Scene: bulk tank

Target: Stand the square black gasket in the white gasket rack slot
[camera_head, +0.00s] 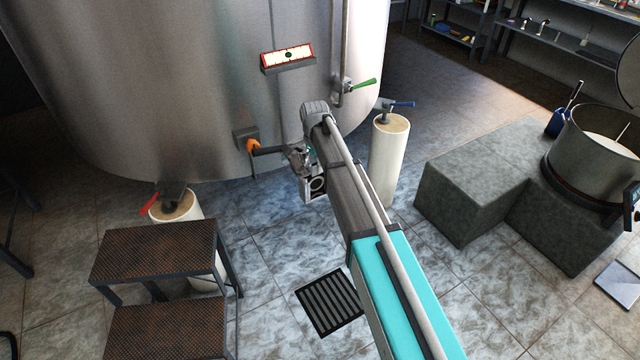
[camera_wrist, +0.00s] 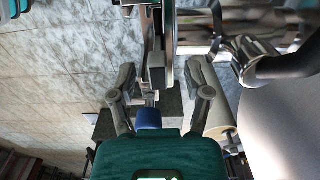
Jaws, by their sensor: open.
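I cannot make out the square black gasket or the white gasket rack in either view. My gripper (camera_head: 299,160) is in front of the steel tank (camera_head: 190,90) in the head view, close to the right of an orange-handled fitting (camera_head: 253,146). In the wrist view my gripper (camera_wrist: 162,68) has its two grey fingers wide apart. A dark and grey upright part shows between them, too unclear to name. I see nothing gripped.
Brown-topped steps (camera_head: 155,252) stand at lower left. Pale cylindrical legs, one (camera_head: 387,160) right of my arm, stand under the tank. Grey stone blocks (camera_head: 470,190) and a round steel vessel (camera_head: 590,150) are at right. A floor drain (camera_head: 329,301) lies below. Shelves (camera_head: 560,42) stand at the back right.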

